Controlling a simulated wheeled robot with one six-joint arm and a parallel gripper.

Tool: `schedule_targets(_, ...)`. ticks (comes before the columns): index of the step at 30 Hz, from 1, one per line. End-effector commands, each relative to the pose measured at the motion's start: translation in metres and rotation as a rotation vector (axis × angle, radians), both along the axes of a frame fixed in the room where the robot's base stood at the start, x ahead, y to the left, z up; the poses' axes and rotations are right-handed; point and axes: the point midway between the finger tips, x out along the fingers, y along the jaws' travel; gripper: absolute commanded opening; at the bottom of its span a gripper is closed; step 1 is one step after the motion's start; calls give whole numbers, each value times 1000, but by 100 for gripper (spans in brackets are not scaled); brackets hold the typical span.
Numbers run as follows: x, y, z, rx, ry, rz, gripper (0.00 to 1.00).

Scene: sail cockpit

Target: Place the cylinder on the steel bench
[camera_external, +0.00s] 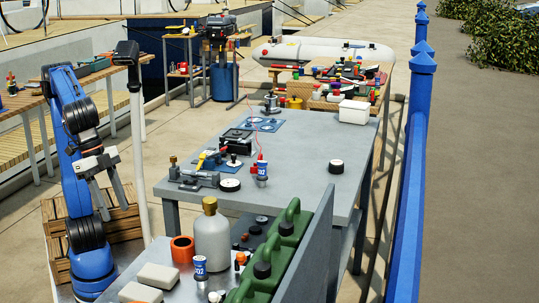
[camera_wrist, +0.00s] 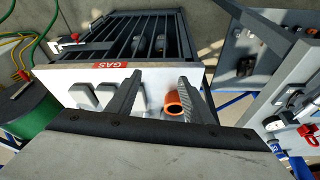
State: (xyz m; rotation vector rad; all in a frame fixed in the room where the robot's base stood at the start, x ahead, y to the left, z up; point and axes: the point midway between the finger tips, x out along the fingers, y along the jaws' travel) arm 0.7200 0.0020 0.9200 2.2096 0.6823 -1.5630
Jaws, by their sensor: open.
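The cylinder (camera_external: 212,236) is a grey bottle with a brass-coloured cap. It stands upright at the lower middle of the outside view, on a light grey surface (camera_external: 190,288). I cannot make it out in the wrist view. The steel bench (camera_external: 300,185) is the large grey table in the middle of the outside view, beyond the cylinder. My gripper (camera_external: 116,210) is open and empty, points down, and hangs to the left of the cylinder, apart from it. In the wrist view, my gripper (camera_wrist: 160,97) has its fingers spread, with an orange ring (camera_wrist: 173,103) showing between them.
Tools (camera_external: 195,178) and a white box (camera_external: 353,111) sit on the bench. Its middle has bare room.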

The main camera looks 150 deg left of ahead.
Motion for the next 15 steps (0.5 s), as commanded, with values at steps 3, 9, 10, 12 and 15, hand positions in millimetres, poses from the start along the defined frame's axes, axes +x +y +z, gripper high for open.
schedule_targets(3, -43, -15, -17, -1, -8, -99, 47)
schedule_targets(9, -108, -36, -54, 1, -22, -266, 47)
schedule_targets(10, -118, -39, -60, 2, -25, -289, 47)
schedule_targets(12, -139, -46, -75, 5, -33, -346, 47)
schedule_targets(15, -169, -55, -99, 10, -44, -425, 47)
